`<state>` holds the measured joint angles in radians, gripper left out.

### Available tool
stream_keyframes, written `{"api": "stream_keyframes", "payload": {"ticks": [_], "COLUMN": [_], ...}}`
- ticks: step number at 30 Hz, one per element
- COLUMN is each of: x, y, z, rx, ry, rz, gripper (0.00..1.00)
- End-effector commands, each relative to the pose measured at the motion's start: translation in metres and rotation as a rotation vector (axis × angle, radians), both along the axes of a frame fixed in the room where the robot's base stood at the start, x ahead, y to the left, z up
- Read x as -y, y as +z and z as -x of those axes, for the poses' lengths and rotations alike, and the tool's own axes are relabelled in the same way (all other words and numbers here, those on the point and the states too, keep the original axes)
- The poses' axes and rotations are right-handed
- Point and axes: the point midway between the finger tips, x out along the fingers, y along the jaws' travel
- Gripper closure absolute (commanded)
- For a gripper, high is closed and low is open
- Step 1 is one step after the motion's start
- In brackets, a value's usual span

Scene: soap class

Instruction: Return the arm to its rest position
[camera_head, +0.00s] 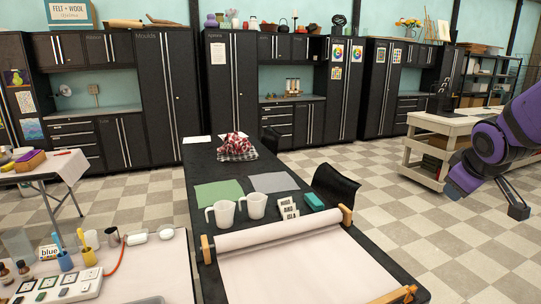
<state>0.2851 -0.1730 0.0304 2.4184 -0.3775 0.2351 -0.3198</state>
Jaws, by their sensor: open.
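My purple arm (490,145) is raised at the right edge of the head view, bent, in front of a white-topped workbench. The dark end of my gripper (516,207) hangs at the lower right, over open floor. It is apart from the tables and holds nothing that I can see. Part of the arm is cut off by the picture's right edge.
A long dark table (205,170) fills the middle, with two white pitchers (256,205), a paper roll (280,232) and a checked cloth bundle (237,147). A black chair (335,187) stands beside it. The workbench (440,122) is behind my arm. Checkered floor is clear at right.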

Motion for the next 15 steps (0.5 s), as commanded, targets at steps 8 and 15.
{"api": "stream_keyframes", "payload": {"ticks": [8, 15], "x": [-0.053, -0.094], "y": [0.042, 0.059], "z": [0.074, 0.145], "rx": [-0.012, -0.055], "ry": [-0.145, -0.237], "rz": [-0.161, -0.328], "gripper": [0.54, 0.54]}}
